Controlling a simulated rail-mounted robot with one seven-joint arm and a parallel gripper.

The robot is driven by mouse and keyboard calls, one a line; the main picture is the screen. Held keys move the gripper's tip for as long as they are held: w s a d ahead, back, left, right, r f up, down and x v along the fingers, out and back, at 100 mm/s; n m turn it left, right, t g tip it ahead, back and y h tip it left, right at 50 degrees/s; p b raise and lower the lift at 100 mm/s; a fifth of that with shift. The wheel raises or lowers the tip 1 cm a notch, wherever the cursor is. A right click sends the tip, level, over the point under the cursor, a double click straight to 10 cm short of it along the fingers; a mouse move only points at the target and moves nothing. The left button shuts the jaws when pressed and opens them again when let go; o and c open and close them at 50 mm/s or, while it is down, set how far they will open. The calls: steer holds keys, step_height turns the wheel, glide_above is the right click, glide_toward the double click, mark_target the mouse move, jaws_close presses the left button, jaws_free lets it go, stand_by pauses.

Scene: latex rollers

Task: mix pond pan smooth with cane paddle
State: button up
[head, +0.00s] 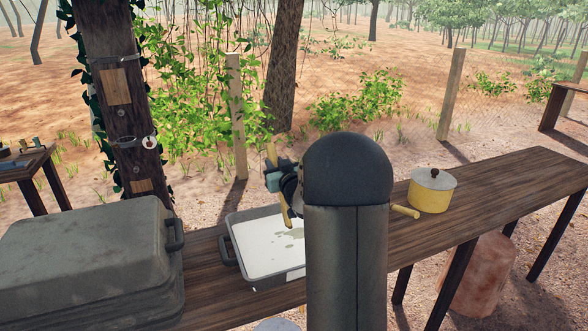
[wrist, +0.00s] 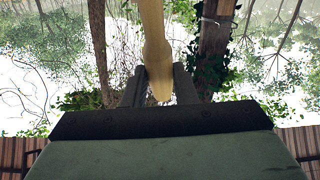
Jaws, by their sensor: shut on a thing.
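The pond pan (head: 229,240) is a grey rectangular tray of white liquid on the wooden table, with grey patches on the surface near the paddle. My gripper (head: 271,180) is above the pan, partly hidden by my own arm. It is shut on the cane paddle (head: 286,213), a pale yellow stick held steeply, its lower end over the liquid. I cannot tell whether that end touches the liquid. In the wrist view the paddle (wrist: 154,40) passes between the two dark fingers of my gripper (wrist: 158,88). My arm hides the pan's right side.
A large grey lidded box (head: 80,255) stands left of the pan. A yellow pot (head: 430,197) with a grey lid and side handle stands to the right on the table (head: 500,185). A vine-covered post (head: 125,100) rises behind. The table's right end is clear.

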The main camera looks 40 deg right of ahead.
steer(key=s+d+r+t+y+b, duration=0.1)
steer(key=s+d+r+t, duration=0.3)
step_height(320, 180, down, 12)
steer(key=b, duration=0.9)
steer(key=shift+r+n, duration=0.25)
steer(key=shift+n, duration=0.15)
